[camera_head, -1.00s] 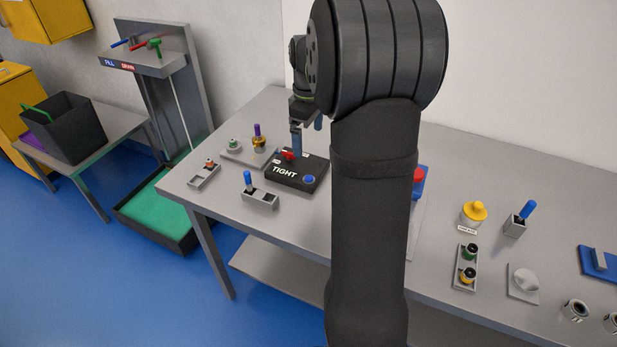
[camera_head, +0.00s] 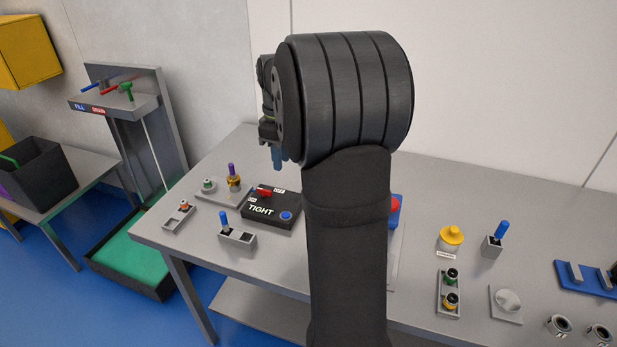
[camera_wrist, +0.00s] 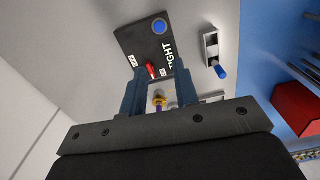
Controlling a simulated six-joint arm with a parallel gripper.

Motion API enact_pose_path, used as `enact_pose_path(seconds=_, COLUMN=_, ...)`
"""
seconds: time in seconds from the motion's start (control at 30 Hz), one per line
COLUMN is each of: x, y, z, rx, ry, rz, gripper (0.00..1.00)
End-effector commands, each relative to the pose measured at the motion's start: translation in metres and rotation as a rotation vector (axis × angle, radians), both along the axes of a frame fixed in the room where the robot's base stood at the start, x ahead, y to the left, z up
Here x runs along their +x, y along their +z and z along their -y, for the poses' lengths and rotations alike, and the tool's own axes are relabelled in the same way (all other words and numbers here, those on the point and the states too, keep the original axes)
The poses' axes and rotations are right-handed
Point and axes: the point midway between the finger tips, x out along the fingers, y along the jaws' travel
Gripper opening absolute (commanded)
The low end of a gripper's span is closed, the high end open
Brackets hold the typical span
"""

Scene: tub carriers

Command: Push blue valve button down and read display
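A black box (camera_head: 262,219) on the table carries the white word TIGHT, a round blue button (camera_head: 286,216) and a red lever (camera_head: 264,191). The blue button also shows in the wrist view (camera_wrist: 159,26), uncovered, at the far end of the box. The red lever (camera_wrist: 151,69) lies just beyond the fingertips in that view. My gripper (camera_head: 278,160) hangs above and behind the box, clear of it. In the wrist view my gripper (camera_wrist: 157,82) has its two blue fingers apart with nothing held between them. Whether the button is pressed cannot be told.
A plate with a purple-topped brass valve (camera_head: 233,178) stands left of the box. A blue toggle block (camera_head: 238,236) stands in front. A red button on a blue base (camera_head: 395,206) is partly hidden by my arm. A yellow knob (camera_head: 452,236) stands to the right.

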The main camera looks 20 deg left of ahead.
Motion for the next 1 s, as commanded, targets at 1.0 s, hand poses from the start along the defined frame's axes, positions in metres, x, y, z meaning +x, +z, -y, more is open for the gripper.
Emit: enact_pose_path(seconds=1.0, x=0.006, y=-0.028, z=0.002, rx=-0.016, ry=-1.439, rz=-0.026, gripper=0.0)
